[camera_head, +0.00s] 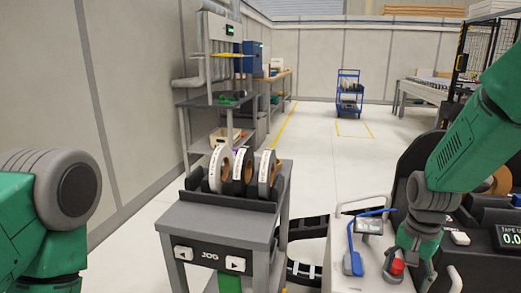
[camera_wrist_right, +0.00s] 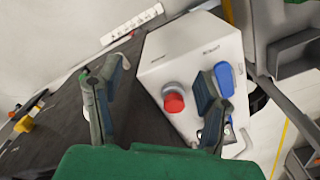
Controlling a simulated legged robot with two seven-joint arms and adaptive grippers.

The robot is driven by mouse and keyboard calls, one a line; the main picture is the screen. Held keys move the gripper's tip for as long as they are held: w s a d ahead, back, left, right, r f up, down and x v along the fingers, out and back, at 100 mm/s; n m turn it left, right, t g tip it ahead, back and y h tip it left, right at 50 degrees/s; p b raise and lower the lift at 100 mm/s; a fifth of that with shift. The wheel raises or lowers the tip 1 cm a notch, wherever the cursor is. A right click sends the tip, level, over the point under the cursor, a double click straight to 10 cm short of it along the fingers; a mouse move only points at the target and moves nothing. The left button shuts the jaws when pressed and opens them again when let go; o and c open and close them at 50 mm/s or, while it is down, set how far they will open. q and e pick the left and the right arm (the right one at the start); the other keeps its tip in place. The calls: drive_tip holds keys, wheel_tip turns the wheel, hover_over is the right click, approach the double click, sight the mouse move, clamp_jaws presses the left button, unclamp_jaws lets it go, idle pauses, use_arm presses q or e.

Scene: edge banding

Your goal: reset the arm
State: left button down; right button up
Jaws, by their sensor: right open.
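My right gripper (camera_head: 408,268) is at the lower right of the head view, low over a white control box (camera_head: 374,278). In the right wrist view its two fingers (camera_wrist_right: 160,75) are spread apart with nothing held between them. A red button (camera_wrist_right: 174,103) on the white box shows between and beyond the fingers; it also shows in the head view (camera_head: 396,267). Whether a finger touches the box cannot be told. My left arm shows only as a green and grey link at the left edge; its gripper is out of view.
A grey cart (camera_head: 222,219) holding several tape rolls (camera_head: 267,172) stands at centre left. A blue handle-like part (camera_head: 352,250) is left of my right gripper. A dark machine with a display (camera_head: 510,236) is at the right. Open floor lies beyond, with a blue trolley (camera_head: 348,94).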

drive_tip(key=s+a+f+n, duration=0.2)
drive_tip(key=s+f+n, duration=0.4)
drive_tip(key=s+f, duration=0.95)
drive_tip(key=s+a+f+n, duration=0.1)
drive_tip(key=s+f+n, duration=0.1)
drive_tip(key=s, duration=0.5)
drive_tip(key=s+a+f+n+p, duration=0.1)
drive_tip(key=s+n, duration=0.2)
drive_tip(key=s, duration=0.4)
drive_tip(key=shift+a+f+t, duration=0.15)
drive_tip(key=shift+f+t, duration=0.15)
drive_tip(key=shift+f, duration=0.1)
drive_tip(key=shift+w, duration=0.15)
